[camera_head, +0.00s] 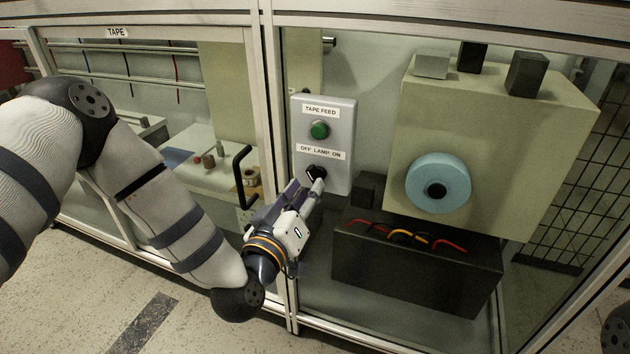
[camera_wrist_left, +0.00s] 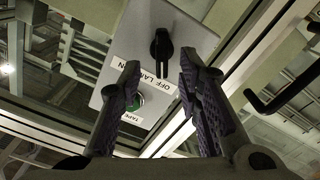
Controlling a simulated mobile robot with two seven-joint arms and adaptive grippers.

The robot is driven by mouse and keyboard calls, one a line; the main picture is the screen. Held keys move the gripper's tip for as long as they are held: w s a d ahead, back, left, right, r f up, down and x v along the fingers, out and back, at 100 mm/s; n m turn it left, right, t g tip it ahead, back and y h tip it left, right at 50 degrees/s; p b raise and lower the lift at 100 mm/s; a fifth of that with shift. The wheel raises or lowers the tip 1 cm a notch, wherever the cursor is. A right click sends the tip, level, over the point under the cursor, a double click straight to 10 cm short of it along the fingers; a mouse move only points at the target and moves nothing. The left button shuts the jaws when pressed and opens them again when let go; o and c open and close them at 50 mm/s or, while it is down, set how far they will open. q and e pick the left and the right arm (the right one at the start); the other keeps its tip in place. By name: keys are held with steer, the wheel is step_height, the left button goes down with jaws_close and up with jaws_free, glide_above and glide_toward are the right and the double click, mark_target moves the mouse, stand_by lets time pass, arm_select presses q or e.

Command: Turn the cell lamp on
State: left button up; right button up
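The grey control panel (camera_head: 341,171) is fixed inside the cell opening. Its black lamp knob (camera_head: 316,171) sits under the "OFF LAMP ON" label (camera_head: 320,152). My left gripper (camera_head: 311,187) is right at the knob in the head view and partly covers it. In the left wrist view the knob (camera_wrist_left: 161,44) shows between the two fingertips of the open left gripper (camera_wrist_left: 160,62), with a gap visible on both sides. Its bar points toward the label; I cannot tell the exact setting. My right gripper is not in view.
A green tape feed button (camera_head: 320,130) is above the knob on the same panel. A frame post (camera_head: 272,120) stands left of the panel. A beige machine with a blue roll (camera_head: 438,183) and a dark box with coloured wires (camera_head: 415,268) are to the right.

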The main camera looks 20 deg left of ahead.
mark_target(313, 181)
arm_select(q)
steer(key=w, duration=0.4)
steer(key=shift+w+f, duration=0.1)
steer(key=shift+f, duration=0.05)
steer(key=shift+w, duration=0.2)
jaws_close()
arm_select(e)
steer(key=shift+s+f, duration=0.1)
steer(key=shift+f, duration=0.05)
